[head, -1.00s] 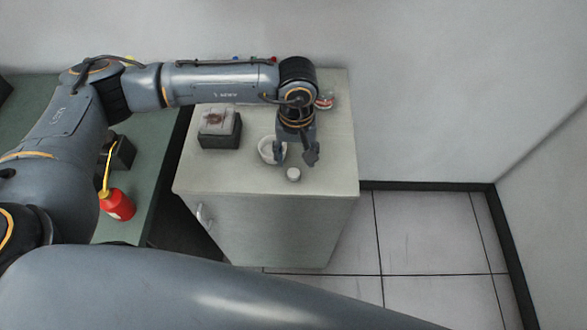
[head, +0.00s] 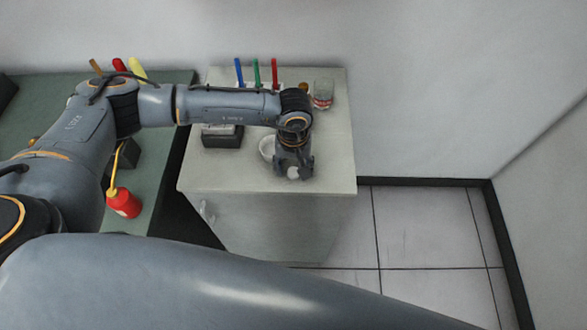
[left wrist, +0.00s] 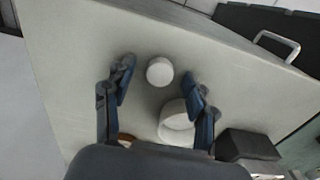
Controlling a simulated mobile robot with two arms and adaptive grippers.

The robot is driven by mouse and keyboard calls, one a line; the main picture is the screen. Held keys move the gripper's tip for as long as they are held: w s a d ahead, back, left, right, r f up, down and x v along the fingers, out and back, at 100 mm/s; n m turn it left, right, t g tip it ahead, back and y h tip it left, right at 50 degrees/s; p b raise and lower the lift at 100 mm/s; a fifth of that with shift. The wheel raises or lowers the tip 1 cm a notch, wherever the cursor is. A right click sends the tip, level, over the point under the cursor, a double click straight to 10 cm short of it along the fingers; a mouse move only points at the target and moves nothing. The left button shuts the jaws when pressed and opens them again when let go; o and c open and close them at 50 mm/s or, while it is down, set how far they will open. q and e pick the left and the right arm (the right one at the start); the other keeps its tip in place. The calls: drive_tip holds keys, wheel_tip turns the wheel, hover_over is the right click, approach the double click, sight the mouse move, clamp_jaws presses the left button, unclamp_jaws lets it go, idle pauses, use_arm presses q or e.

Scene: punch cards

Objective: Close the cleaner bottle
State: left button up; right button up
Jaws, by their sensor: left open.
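A small white round cap-like piece (left wrist: 160,71) lies on the light cabinet top; in the head view it shows at my left gripper's tips (head: 293,173). A white round open-topped container (left wrist: 176,122) stands close by, partly behind the gripper in the head view (head: 267,148). I cannot tell for sure which is the cleaner bottle. My left gripper (left wrist: 159,74) is open, pointing down, with its fingers on either side of the white piece and apart from it. My right gripper is not in view.
The cabinet top (head: 335,150) is clear on the right. A dark box (head: 222,140), a glass jar (head: 323,94) and blue, green and red pens (head: 274,73) stand on it.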

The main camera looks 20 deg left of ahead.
sight(294, 173)
use_arm(q)
drive_tip(key=c, duration=0.8)
drive_tip(key=shift+r+b, duration=0.4)
drive_tip(key=shift+b, duration=0.05)
wheel_tip(294, 173, up, 2)
drive_tip(key=shift+s+d+r+b, duration=0.15)
drive_tip(key=shift+r+b, duration=0.1)
drive_tip(key=shift+b, duration=0.85)
drive_tip(key=shift+s+d+r+b, duration=0.85)
drive_tip(key=shift+s+r, duration=0.8)
drive_tip(key=shift+s, duration=0.5)
drive_tip(key=shift+s+d+r+b, duration=0.7)
drive_tip(key=shift+s+r+b, duration=0.3)
drive_tip(key=shift+s+r, duration=0.85)
drive_tip(key=shift+s+d+r+b, duration=0.85)
drive_tip(key=shift+s+r, duration=0.55)
drive_tip(key=shift+s, duration=1)
